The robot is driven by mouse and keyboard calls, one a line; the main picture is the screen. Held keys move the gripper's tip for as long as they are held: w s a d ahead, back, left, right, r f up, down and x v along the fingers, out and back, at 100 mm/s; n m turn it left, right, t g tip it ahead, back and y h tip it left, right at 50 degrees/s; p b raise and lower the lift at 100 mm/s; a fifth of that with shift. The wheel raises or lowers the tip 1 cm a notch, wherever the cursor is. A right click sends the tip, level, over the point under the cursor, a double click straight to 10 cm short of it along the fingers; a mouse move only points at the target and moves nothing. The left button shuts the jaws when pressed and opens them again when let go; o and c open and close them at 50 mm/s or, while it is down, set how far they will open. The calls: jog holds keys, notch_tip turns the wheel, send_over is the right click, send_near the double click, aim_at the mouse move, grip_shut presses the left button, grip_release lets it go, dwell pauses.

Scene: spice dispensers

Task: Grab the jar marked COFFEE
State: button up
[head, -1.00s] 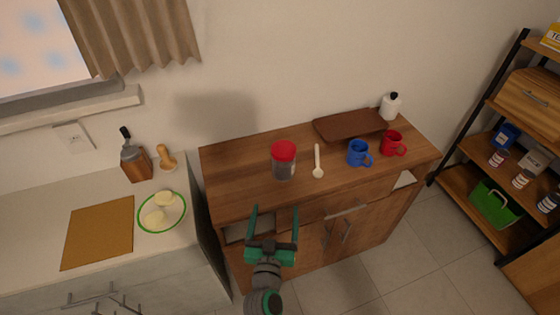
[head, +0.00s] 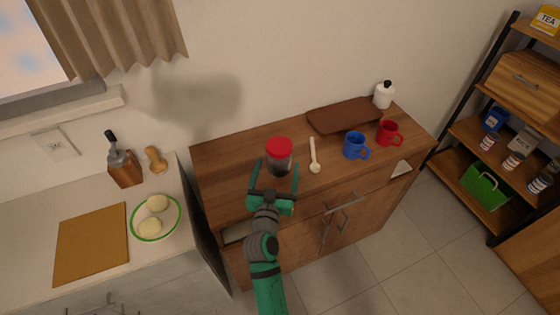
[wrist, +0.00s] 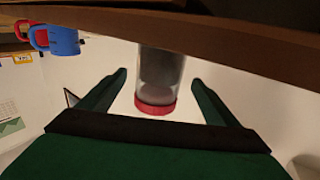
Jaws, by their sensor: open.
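A clear jar with a red lid and dark contents (head: 279,158) stands upright on the wooden cabinet. No label can be read on it from here. It also shows upside down in the wrist view (wrist: 158,80), ahead of my fingers and roughly centred between them. My gripper (head: 273,178) is open, at the near side of the jar, with its fingers pointing toward it. In the wrist view my gripper (wrist: 158,78) has a finger on each side of the jar's line. I cannot tell whether the fingertips overlap the jar in depth.
A cream spoon (head: 314,157), a blue mug (head: 354,146) and a red mug (head: 388,132) stand right of the jar. A brown tray (head: 343,116) and white bottle (head: 383,95) are behind. A shelf (head: 470,128) at right holds small jars and a yellow TEA box (head: 546,20).

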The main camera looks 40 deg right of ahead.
jog(key=x, duration=0.5)
jog(key=shift+r, duration=0.1)
jog(key=c, duration=1.2)
jog(key=shift+r, duration=0.1)
jog(key=c, duration=0.4)
